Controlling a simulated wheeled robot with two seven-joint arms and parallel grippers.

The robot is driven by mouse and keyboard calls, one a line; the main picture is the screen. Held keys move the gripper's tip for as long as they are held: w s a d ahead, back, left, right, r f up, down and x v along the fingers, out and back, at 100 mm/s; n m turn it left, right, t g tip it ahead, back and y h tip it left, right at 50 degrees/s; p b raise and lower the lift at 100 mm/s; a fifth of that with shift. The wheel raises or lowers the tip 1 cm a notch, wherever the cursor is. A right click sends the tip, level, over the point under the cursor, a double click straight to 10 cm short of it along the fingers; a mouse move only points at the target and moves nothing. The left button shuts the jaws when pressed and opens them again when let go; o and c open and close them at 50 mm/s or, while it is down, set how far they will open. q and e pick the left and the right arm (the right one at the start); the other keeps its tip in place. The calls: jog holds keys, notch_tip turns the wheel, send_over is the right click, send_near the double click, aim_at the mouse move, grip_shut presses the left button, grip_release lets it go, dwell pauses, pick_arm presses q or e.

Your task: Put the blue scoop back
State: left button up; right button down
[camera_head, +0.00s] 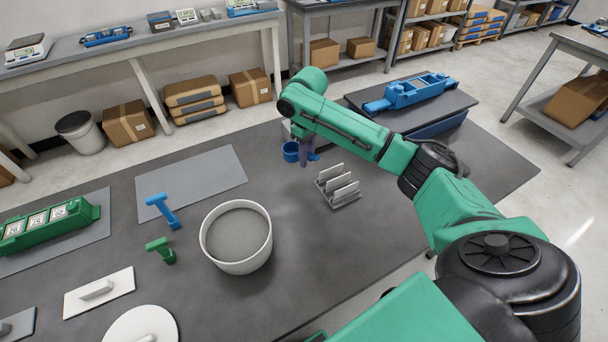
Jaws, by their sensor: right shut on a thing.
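The blue scoop (291,152) is in my right gripper (304,157), over the far middle of the dark table. Its round blue cup shows left of the fingers and a short blue end shows to their right. My right gripper is shut on it, with the fingers pointing down and partly hidden by the wrist. I cannot tell whether the scoop touches the table. My left gripper is not in view.
A blue holder (415,93) sits on a raised platform; a green holder (50,225) is left.

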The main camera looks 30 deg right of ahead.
send_near(306, 186)
notch_tip(306, 186, down, 5)
jog(key=shift+w+f+p, duration=0.1)
jog(key=shift+f+p, duration=0.05)
jog(key=shift+p, duration=0.2)
jog(key=shift+f, duration=0.4)
jog(key=c, duration=0.8)
grip_release()
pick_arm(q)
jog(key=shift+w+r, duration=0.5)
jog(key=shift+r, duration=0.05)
pick_arm(e)
jog(key=shift+o, duration=0.2)
notch_tip(306, 186, up, 12)
jog(key=shift+f+b, duration=0.15)
jog(key=shift+b, duration=1)
jog(key=shift+r, duration=0.35)
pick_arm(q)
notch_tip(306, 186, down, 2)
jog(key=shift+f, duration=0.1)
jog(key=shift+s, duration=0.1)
